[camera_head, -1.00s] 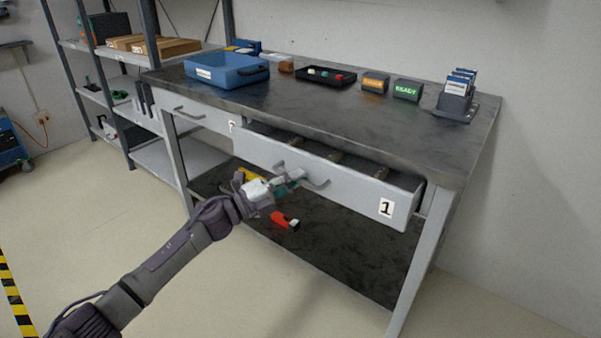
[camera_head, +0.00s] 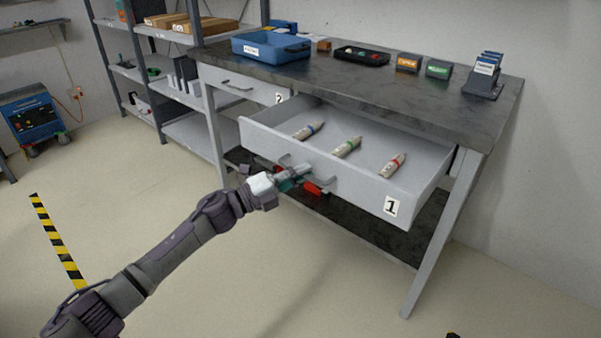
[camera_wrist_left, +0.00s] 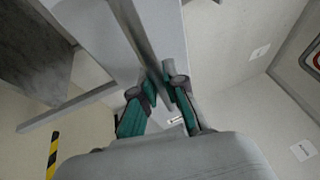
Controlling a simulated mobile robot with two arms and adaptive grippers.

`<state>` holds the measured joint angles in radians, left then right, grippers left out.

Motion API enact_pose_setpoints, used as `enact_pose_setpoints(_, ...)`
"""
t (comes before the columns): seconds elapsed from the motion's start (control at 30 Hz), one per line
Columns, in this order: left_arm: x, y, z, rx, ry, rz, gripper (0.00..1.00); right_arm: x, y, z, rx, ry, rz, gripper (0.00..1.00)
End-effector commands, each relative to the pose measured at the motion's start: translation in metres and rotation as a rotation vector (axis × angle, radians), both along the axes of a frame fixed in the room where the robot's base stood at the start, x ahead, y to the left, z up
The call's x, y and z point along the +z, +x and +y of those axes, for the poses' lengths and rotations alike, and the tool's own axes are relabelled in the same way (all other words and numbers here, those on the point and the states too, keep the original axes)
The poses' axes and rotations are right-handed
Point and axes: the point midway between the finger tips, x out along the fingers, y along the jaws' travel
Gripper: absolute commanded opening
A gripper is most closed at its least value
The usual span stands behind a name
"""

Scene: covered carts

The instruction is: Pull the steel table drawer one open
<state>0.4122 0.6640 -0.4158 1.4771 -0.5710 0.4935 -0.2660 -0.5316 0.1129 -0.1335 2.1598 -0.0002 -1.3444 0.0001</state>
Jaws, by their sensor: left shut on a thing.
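The steel table drawer one (camera_head: 365,190), marked with a "1" label, stands well out from under the dark tabletop in the head view. Several marker-like tubes with coloured bands lie inside it, one with a red band (camera_head: 394,164). My left gripper (camera_head: 300,176) is at the drawer's front and is shut on its bar handle (camera_head: 322,186). In the left wrist view the teal fingers (camera_wrist_left: 160,100) close around the handle bar (camera_wrist_left: 143,45). My right gripper is in neither view.
Drawer two (camera_head: 240,84) is shut at the left. On the tabletop (camera_head: 400,90) are a blue bin (camera_head: 270,50), a black tray (camera_head: 361,56), small label blocks and a card holder (camera_head: 484,78). A red object (camera_head: 313,188) shows behind the gripper. Floor in front is clear.

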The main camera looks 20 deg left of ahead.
Motion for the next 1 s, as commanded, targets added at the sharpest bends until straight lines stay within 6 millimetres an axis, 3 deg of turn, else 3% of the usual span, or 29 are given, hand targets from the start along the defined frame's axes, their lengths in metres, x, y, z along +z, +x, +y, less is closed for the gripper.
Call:
enact_pose_setpoints(0.33,0.000,0.000,0.000,0.000,0.000,0.000,0.00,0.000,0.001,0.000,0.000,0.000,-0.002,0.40)
enact_pose_setpoints(0.37,0.000,0.000,0.000,0.000,0.000,0.000,0.14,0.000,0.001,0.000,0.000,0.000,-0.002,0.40)
enact_pose_setpoints(0.5,0.000,0.000,0.000,0.000,0.000,0.000,0.37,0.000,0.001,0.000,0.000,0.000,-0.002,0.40)
enact_pose_setpoints(0.83,-0.001,-0.001,0.001,0.001,-0.001,0.001,0.37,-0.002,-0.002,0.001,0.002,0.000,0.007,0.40)
enact_pose_setpoints(1.0,-0.006,-0.016,0.015,0.001,0.000,0.004,0.37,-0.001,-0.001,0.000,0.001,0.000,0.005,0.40)
